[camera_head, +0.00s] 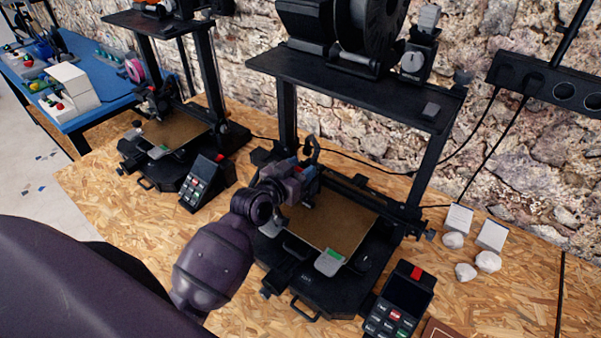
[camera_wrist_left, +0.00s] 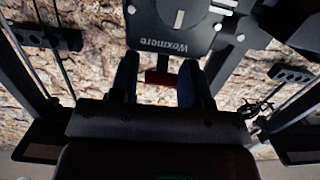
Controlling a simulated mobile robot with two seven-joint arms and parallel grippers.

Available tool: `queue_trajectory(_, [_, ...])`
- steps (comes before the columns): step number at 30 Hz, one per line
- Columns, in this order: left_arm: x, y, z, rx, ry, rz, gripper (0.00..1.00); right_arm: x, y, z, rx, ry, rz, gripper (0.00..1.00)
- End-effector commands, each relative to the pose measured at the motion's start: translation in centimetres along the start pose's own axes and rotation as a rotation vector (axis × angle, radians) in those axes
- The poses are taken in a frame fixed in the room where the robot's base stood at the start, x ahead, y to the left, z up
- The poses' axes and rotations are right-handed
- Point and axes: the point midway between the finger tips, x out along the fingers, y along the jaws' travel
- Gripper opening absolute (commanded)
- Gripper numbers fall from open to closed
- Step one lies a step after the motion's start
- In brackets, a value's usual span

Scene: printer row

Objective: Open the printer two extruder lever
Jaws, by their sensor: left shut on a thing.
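The nearer black printer (camera_head: 318,268) stands in the middle of the head view, with a brown bed (camera_head: 335,222) under its print head. My left gripper (camera_head: 303,178) reaches to the print head from the left, and its arm hides part of the printer. A dark extruder body marked "Wexmore" (camera_wrist_left: 165,30) lies just beyond the fingertips. The lever is hardly visible in the head view. My right gripper is not in view.
A second black printer (camera_head: 135,160) stands further left. Control boxes (camera_head: 400,298) sit in front of the printers. White cards (camera_head: 457,218) and several pale stones (camera_head: 487,262) lie at right. A spool (camera_head: 378,30) sits on the printer's top shelf (camera_head: 350,85). A stone wall closes the back.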

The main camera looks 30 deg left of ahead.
Motion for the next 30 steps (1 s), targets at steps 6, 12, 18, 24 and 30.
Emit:
queue_trajectory(6, [0.0,0.1,-0.1,-0.001,0.001,0.001,0.19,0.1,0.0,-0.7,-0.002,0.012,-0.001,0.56])
queue_trajectory(12, [0.0,0.0,0.0,-0.001,0.000,0.000,0.64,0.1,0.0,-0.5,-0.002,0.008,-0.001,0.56])
queue_trajectory(18, [0.0,0.0,0.0,-0.001,0.000,0.000,0.66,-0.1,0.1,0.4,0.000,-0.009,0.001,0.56])
queue_trajectory(24, [-0.6,0.0,0.1,0.000,-0.002,0.000,0.66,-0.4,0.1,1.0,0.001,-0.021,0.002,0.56])
queue_trajectory(30, [-3.4,0.0,0.1,0.001,-0.003,-0.001,0.66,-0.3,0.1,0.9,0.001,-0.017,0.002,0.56])
